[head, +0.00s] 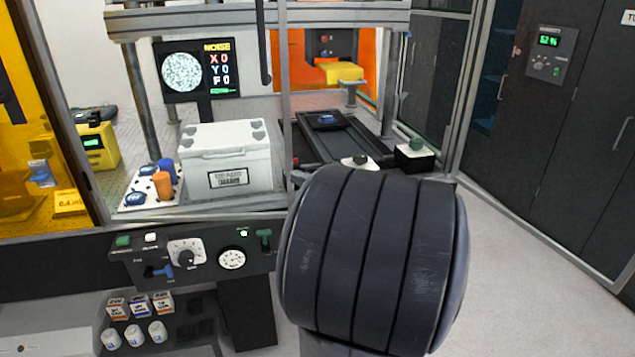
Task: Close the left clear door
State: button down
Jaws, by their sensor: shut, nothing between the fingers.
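The front of the machine enclosure fills the left and middle of the head view. A thin grey upright edge (286,100), apparently of the left clear door, stands near the middle, with a dark bar handle (265,45) just left of it. The pane itself is hard to make out. To the right of this edge the front of the bay looks open, but I cannot tell how far the door stands open. My gripper is not visible; my dark ribbed arm link (375,265) fills the lower middle and hides what lies behind it.
A white lidded box (230,160) and a spotted tray (150,188) stand inside on the left. A dark rail bed (340,142) and a green-button box (415,155) are on the right. A control panel (190,258) projects below. Floor at right is clear.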

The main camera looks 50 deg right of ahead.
aim_at(274, 158)
jog(key=w, duration=0.2)
jog(key=w+d, duration=0.1)
jog(key=w, duration=0.1)
jog(key=w+p, duration=0.1)
jog(key=w, duration=0.1)
jog(key=shift+w+d, duration=0.15)
jog(key=shift+d, duration=0.1)
jog(key=shift+w+d, duration=0.45)
jog(key=shift+w, duration=0.05)
